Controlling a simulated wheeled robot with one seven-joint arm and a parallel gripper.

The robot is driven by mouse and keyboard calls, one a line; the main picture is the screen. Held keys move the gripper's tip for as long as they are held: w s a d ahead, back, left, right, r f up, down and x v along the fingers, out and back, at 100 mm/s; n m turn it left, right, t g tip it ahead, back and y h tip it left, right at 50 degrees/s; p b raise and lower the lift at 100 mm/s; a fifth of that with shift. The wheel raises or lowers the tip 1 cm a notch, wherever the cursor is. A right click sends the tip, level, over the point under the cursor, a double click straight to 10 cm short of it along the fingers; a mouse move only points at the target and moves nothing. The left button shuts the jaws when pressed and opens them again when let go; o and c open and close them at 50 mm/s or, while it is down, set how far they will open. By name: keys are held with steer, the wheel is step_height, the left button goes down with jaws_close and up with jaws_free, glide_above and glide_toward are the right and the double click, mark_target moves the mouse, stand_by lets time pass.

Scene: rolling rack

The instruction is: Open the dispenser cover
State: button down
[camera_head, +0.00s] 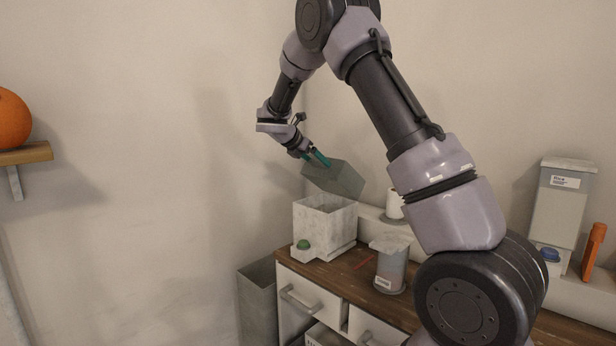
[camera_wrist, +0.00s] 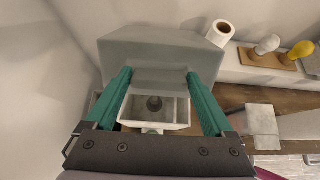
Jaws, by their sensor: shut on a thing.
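The dispenser (camera_head: 322,226) is a white speckled box with a green knob, standing on the left end of the wooden cabinet top in the head view. Its grey cover (camera_head: 336,181) is tilted up above it, and the box mouth is open. My gripper (camera_head: 320,158) is at the cover's upper edge, shut on it. In the wrist view, the green fingers of my gripper (camera_wrist: 159,76) sit on either side of part of the cover (camera_wrist: 150,50). The open box (camera_wrist: 180,113) shows below it with a dark round spot inside. Whether the cover touches the box is unclear.
A small lidded container (camera_head: 391,266) stands right of the dispenser. A white roll (camera_head: 395,204) is behind it. A taller dispenser (camera_head: 559,205) and an orange object (camera_head: 594,250) are at the right. A grey bin (camera_head: 257,300) stands left of the cabinet. Walls are close behind.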

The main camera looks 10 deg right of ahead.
steer(key=w+d+r+y, duration=0.1)
steer(key=w+d+r+g+y, duration=0.1)
steer(key=d, duration=0.1)
steer(key=w+d+r+g+y, duration=0.1)
steer(key=d+r, duration=0.1)
steer(key=shift+w+d, duration=0.2)
steer(key=shift+w, duration=0.1)
steer(key=w+d+r, duration=0.1)
steer(key=w+d, duration=0.3)
steer(key=d, duration=0.2)
steer(key=shift+w+d+r, duration=0.2)
steer(key=shift+w+d, duration=0.1)
steer(key=shift+d, duration=0.1)
jaws_free()
steer(key=v, duration=1)
steer(key=shift+a+r, duration=0.2)
steer(key=shift+r, duration=0.1)
